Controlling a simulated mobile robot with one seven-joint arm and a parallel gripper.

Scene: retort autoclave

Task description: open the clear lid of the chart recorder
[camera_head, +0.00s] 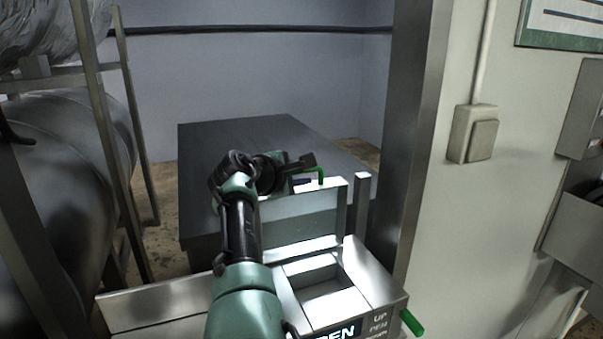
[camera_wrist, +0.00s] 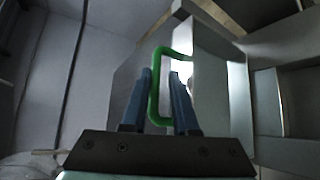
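The chart recorder (camera_head: 378,290) is a pale metal box at the bottom of the head view, with a square opening in its top. Its lid (camera_head: 297,218) stands raised, close to upright, at the back of that opening. A green handle (camera_head: 320,174) sticks out at the lid's top; in the wrist view it is a green loop (camera_wrist: 154,88). My gripper (camera_wrist: 160,73) has its two blue fingers on either side of the handle bar. The bar lies close to the left finger, with a gap to the right one. In the head view my wrist hides the fingers partly.
A dark table (camera_head: 220,140) stands behind the recorder. A metal post (camera_head: 410,120) and a wall with a switch box (camera_head: 474,134) are to the right. Large cylinders and a frame fill the left.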

